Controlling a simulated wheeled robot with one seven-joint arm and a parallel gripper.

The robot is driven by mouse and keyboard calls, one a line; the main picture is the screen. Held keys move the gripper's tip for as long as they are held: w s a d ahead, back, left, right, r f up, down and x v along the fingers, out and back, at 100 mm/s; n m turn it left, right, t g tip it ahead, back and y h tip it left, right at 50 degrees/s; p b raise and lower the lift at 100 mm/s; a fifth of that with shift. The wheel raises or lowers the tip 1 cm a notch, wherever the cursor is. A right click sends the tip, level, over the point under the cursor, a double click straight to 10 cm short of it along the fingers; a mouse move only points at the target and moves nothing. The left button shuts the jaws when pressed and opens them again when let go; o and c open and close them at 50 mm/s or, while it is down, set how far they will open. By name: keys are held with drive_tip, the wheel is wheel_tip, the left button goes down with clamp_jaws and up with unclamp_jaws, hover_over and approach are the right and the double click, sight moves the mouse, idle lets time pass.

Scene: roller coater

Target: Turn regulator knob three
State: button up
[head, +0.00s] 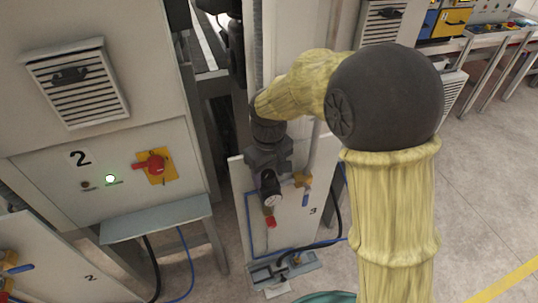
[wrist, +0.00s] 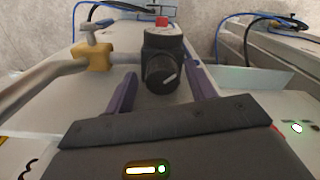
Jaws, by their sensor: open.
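The regulator knob (wrist: 161,74) is black and round, with a white pointer line on its face. It is on a black regulator body (wrist: 163,41) in the wrist view. My gripper (wrist: 161,84) is open, with one purple finger on each side of the knob and a visible gap on both sides. I cannot tell how far the fingertips reach along the knob. In the head view the regulator (head: 269,183) is on the panel marked 3 (head: 289,222), just below my gripper (head: 268,160), whose fingers are not clear there.
A yellow valve (wrist: 92,56) with a pipe is close to the left finger in the wrist view; it also shows in the head view (head: 303,180). A red part (head: 270,222) is below the regulator. Cabinet 2 with a red switch (head: 155,165) stands left.

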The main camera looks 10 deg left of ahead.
sight(268, 173)
wheel_tip(268, 173, up, 17)
drive_tip(key=b, duration=0.3)
drive_tip(key=shift+s, duration=0.15)
drive_tip(key=shift+r, duration=0.1)
idle(0.5)
